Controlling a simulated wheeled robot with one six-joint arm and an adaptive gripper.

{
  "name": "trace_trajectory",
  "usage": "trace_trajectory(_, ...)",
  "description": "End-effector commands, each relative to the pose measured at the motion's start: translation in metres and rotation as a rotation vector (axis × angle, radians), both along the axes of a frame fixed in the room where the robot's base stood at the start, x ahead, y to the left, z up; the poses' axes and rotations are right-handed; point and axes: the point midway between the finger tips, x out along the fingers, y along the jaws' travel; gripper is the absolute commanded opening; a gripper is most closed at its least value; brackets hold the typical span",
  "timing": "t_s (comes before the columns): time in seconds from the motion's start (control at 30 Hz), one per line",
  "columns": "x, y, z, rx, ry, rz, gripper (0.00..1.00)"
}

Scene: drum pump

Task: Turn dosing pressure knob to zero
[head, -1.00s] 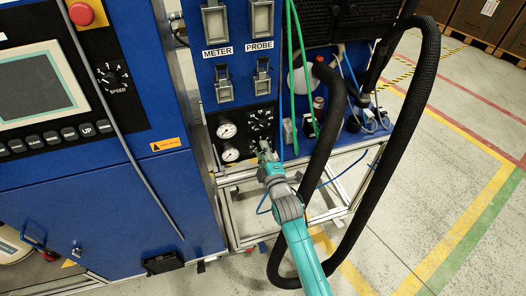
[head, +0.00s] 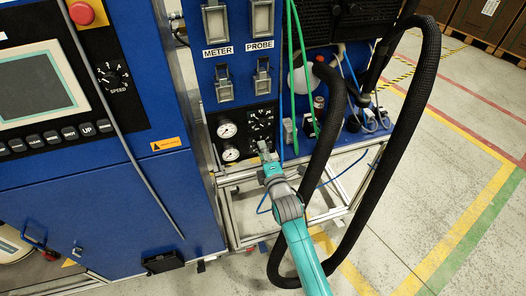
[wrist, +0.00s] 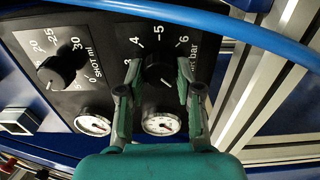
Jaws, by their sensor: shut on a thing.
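The dosing pressure knob (wrist: 159,70) is a black round knob on a black panel in the wrist view. A "bar" scale with numbers from 3 to 6 shows around it. My gripper (wrist: 159,76) has one finger on each side of the knob and is shut on it.
A second black knob (wrist: 57,71), marked "shot ml", sits left of the pressure knob. Two round gauges, one left (wrist: 92,122) and one behind my fingers (wrist: 161,123), are close by. A blue hose (wrist: 225,24) crosses the wrist view. A thick black hose (head: 325,160) hangs right of my arm.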

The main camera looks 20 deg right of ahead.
Motion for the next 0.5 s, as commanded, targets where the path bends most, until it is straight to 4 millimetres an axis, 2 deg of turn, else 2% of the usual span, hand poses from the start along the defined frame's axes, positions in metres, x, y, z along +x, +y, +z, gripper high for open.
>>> trace_trajectory(0.13,-0.0004,0.0008,-0.0013,0.0,0.002,0.001,0.0)
trace_trajectory(0.17,-0.0004,0.0008,-0.0013,0.0,0.002,0.001,0.42)
trace_trajectory(0.23,-0.0003,0.0007,-0.0011,0.001,0.002,0.001,0.59)
trace_trajectory(0.5,-0.0002,0.0002,-0.0005,0.001,0.001,0.0,0.59)
